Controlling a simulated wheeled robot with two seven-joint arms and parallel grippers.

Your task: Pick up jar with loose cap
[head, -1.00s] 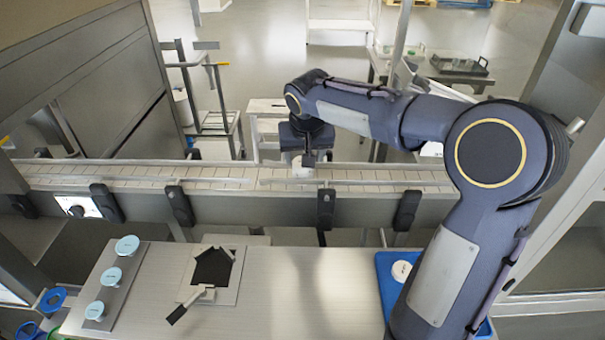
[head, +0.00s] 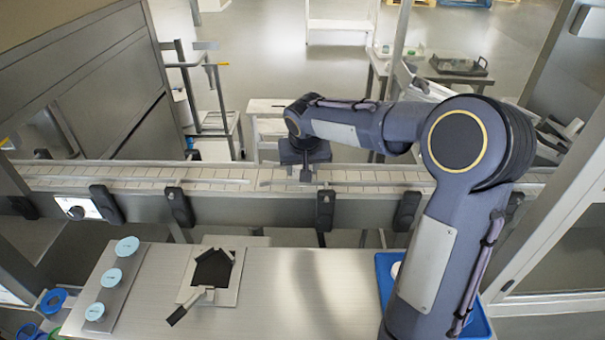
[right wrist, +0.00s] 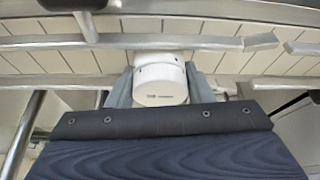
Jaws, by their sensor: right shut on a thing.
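A white jar (right wrist: 160,84) shows in the right wrist view between the two grey fingers of my right gripper (right wrist: 161,92). The fingers are shut on it, one on each side, at the conveyor. Whether its cap is loose cannot be told. In the head view my right gripper (head: 306,174) is over the conveyor belt (head: 220,175), and the jar is hidden behind it. My left gripper is not in view.
A metal guide rail (head: 390,183) runs along the conveyor. The middle of the table is clear.

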